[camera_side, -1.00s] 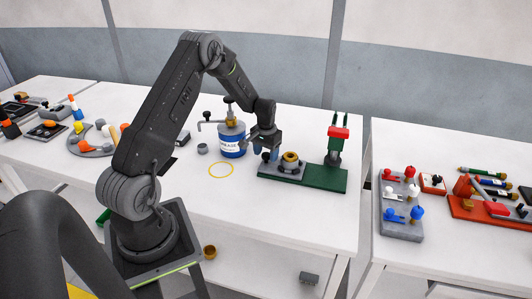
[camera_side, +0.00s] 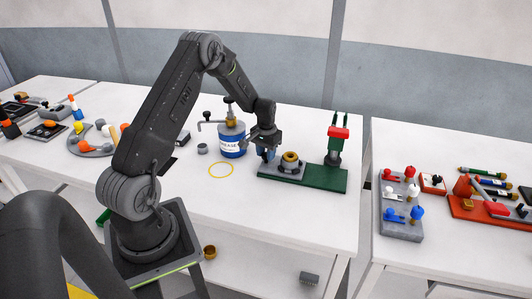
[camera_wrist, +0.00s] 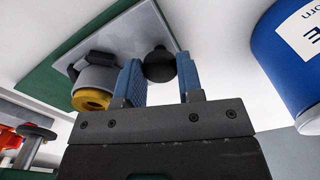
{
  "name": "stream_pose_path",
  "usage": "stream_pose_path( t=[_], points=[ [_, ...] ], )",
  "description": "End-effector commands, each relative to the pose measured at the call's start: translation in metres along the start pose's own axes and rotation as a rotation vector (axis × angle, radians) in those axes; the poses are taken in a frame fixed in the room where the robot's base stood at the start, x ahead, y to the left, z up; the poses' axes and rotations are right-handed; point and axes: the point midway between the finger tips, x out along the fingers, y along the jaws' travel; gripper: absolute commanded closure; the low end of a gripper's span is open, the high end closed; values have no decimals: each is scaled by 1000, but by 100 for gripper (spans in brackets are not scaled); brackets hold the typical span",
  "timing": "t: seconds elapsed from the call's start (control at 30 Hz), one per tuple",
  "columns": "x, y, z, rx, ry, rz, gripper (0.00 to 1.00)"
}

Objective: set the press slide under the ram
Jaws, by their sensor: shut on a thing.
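The press slide is a light grey plate (camera_wrist: 112,42) lying on the left part of the green press base (camera_side: 322,179). A grey hub with a yellow-brown ring (camera_side: 291,158) sits on the plate, and it also shows in the wrist view (camera_wrist: 93,88). A dark round knob (camera_wrist: 159,66) stands at the plate's end. My gripper (camera_side: 267,153) has its blue fingers (camera_wrist: 161,80) on both sides of this knob, shut on it. The red ram (camera_side: 338,133) stands on the right part of the base, with the slide to its left. The fingers partly hide the plate.
A blue and white grease can (camera_side: 232,140) with a pump stands close behind my gripper at the left. A yellow ring mark (camera_side: 221,170) and a small grey cup (camera_side: 202,148) lie further left. The table front is clear.

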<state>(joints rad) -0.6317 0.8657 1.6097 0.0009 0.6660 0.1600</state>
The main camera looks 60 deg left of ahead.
Motion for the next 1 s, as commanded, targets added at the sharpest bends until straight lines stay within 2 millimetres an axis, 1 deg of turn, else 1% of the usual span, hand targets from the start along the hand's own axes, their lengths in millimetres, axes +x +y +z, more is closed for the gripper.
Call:
stream_pose_path(
  t=[0.07, 0.17, 0.4, 0.5, 0.6, 0.73, 1.0],
  points=[
    [0, 6, -2, 2, 0, 0, 100],
    [0, 24, -8, 6, 1, 1, 100],
    [0, 92, -30, 7, 3, 1, 100],
    [0, 114, -38, 6, 3, 1, 100],
    [0, 130, -43, 4, 3, 1, 100],
    [0, 138, -45, 1, 3, 1, 100],
    [-1, 141, -46, 1, 6, 5, 100]
  ],
)
